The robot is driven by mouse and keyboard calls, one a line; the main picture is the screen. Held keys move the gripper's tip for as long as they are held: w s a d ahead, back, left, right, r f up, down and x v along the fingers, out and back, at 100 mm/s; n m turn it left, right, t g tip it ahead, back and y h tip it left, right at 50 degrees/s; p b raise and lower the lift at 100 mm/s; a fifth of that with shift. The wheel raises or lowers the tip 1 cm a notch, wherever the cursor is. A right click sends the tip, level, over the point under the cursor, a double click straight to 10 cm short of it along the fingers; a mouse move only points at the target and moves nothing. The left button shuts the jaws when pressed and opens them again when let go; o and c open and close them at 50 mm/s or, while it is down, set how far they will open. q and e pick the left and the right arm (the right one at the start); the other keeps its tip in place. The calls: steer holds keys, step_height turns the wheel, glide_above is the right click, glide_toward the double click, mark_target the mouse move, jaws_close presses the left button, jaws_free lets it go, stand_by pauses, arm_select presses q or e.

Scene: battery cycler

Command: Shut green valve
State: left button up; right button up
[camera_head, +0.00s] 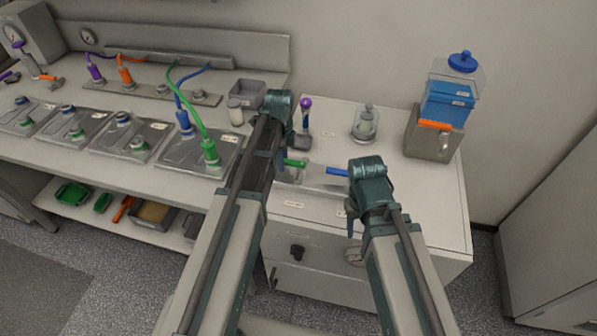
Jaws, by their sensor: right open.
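The green valve handle (295,162) lies near the left end of a flat metal plate (322,178) on the right-hand cabinet top. A blue valve handle (337,171) sits to its right on the same plate. My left gripper (279,152) is just left of the green handle, mostly hidden behind my own arm. Its jaws do not show clearly, and I cannot tell whether it touches the handle. My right gripper (350,215) is open and points down near the plate's right end, close to the blue handle, partly hidden by my wrist.
A purple-topped tool (305,118), a glass jar (365,124) and a grey stand with a blue container (447,103) are behind the plate. Metal trays, a green hose (196,115) and a grey bin (248,92) occupy the left bench. The cabinet's front right top is clear.

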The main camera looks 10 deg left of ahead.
arm_select(q)
steer(key=r+p, duration=0.8)
steer(key=shift+w+r, duration=0.15)
steer(key=shift+w, duration=0.05)
stand_by(0.4)
steer(key=shift+s+d, duration=0.25)
steer(key=shift+s, duration=0.05)
steer(key=s+d+n, duration=0.6)
steer(key=s+n, duration=0.1)
steer(key=s, duration=0.2)
steer(key=s+d+n+y, duration=0.1)
steer(key=s+d+n, duration=0.6)
steer(key=s, duration=0.3)
steer(key=shift+n, duration=0.3)
